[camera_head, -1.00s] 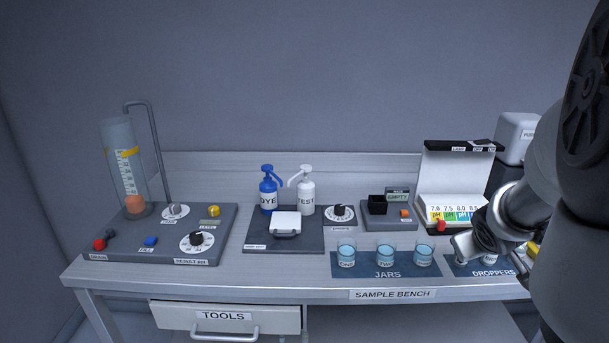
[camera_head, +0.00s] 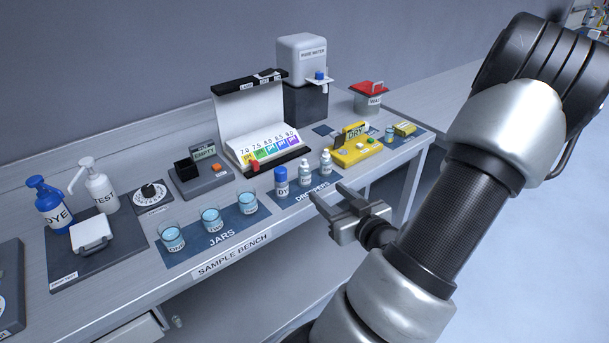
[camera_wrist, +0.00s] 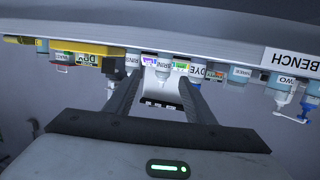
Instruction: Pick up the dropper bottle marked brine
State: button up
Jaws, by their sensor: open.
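Two small white-capped dropper bottles stand upright on the blue droppers mat (camera_head: 299,193), right of a blue-capped dye bottle (camera_head: 281,181). The nearer to it (camera_head: 305,173) appears to be the brine bottle; its label is too small to read surely in the head view. The other white-capped bottle (camera_head: 326,163) stands farther right. My gripper (camera_head: 326,191) is open and empty, in front of the bench edge, apart from the bottles. In the upside-down wrist view, the apparent brine bottle (camera_wrist: 163,72) shows between my open fingers (camera_wrist: 161,86), beyond the tips.
Jars of blue liquid (camera_head: 211,220) stand left of the droppers. A yellow dry device (camera_head: 356,147) sits close on the right. The pH chart stand (camera_head: 262,140) rises behind the bottles. The floor before the bench is clear.

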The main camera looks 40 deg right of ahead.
aim_at(310, 178)
jog(key=b+x, duration=0.1)
jog(key=x, duration=0.9)
jog(key=shift+w, duration=0.35)
jog(key=shift+a+r+x, duration=0.15)
jog(key=shift+x, duration=1.2)
jog(key=shift+a+r+x, duration=0.1)
jog(key=shift+a+x, duration=0.1)
jog(key=shift+x, duration=1.15)
jog(key=shift+w, duration=0.15)
jog(key=shift+c, duration=0.2)
jog(key=c, duration=1.1)
